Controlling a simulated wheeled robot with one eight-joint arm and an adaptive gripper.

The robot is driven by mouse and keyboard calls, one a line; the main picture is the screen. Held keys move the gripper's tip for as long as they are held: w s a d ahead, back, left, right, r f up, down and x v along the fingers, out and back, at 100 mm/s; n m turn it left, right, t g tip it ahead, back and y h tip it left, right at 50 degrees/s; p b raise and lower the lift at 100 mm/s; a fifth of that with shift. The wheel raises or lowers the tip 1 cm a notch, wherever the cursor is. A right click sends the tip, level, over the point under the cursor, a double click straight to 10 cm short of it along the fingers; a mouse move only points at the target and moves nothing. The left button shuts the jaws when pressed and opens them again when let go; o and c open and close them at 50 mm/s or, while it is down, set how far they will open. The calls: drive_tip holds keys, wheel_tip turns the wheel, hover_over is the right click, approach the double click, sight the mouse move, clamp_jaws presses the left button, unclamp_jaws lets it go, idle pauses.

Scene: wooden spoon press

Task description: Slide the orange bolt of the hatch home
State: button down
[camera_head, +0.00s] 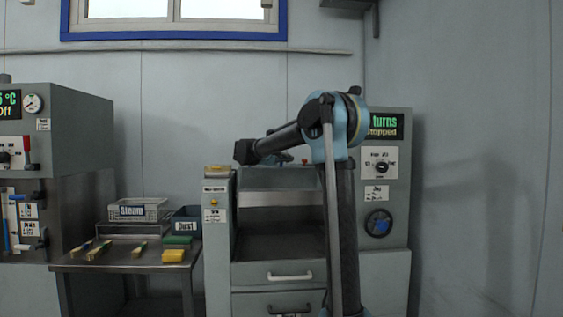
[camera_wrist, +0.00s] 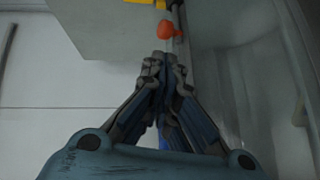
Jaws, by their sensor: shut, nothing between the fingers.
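An orange knob (camera_wrist: 166,30) shows in the wrist view near the top, on a thin metal rod (camera_wrist: 177,22) beside a grey machine edge. It looks like the bolt's handle. My gripper (camera_wrist: 165,58) is shut and empty, its fingertips just below the knob in the picture with a small gap visible. Contact cannot be told. In the head view my gripper (camera_head: 243,152) is over the grey machine (camera_head: 218,260) in the middle. The hatch itself is hard to make out, and my arm hides part of the machine in the head view.
A yellow piece (camera_wrist: 146,2) lies just past the knob in the wrist view. To the left, a steel table (camera_head: 122,262) holds wooden pieces, a "Steam" basket (camera_head: 130,211) and a "Dust" bin (camera_head: 187,224).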

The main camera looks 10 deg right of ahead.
sight(305, 162)
drive_tip(key=shift+x, duration=2.6)
